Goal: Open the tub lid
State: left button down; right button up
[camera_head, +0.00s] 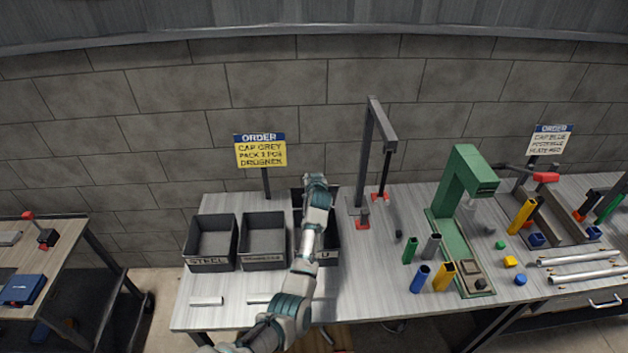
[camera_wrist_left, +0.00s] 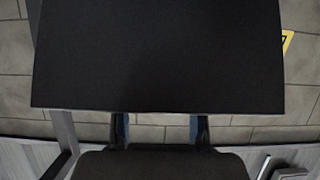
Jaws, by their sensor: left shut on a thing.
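Three dark tubs stand in a row on the workbench. The left tub (camera_head: 210,266) and the middle tub (camera_head: 262,264) look open at the top. The third tub (camera_head: 333,256) is mostly hidden behind my left arm. My left gripper's fingers (camera_wrist_left: 160,128) show in the left wrist view, apart from each other and meeting the edge of a flat dark panel (camera_wrist_left: 158,55), which looks like the lid. The gripper is shut on it. In the head view the arm's wrist covers the fingers, so I cannot tell how the lid sits on the tub. My right gripper is out of view.
A grey post frame (camera_head: 362,150) with red parts stands right of the third tub. Further right are a green press (camera_head: 458,185) and several coloured cylinders. An order sign (camera_head: 260,150) stands behind the tubs. Light bars (camera_head: 207,301) lie in front of them.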

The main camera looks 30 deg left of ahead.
pick_arm(q)
jog(key=shift+f, duration=0.6)
jog(key=c, duration=0.7)
grip_release()
jog(key=shift+f, duration=0.1)
jog(key=shift+o, duration=0.3)
jog(key=shift+w+a+f, duration=0.1)
jog(key=shift+w+f, duration=0.1)
jog(key=shift+w, duration=0.05)
jog(key=shift+s+r, duration=0.15)
jog(key=shift+r, duration=0.1)
jog(key=v, duration=1.1)
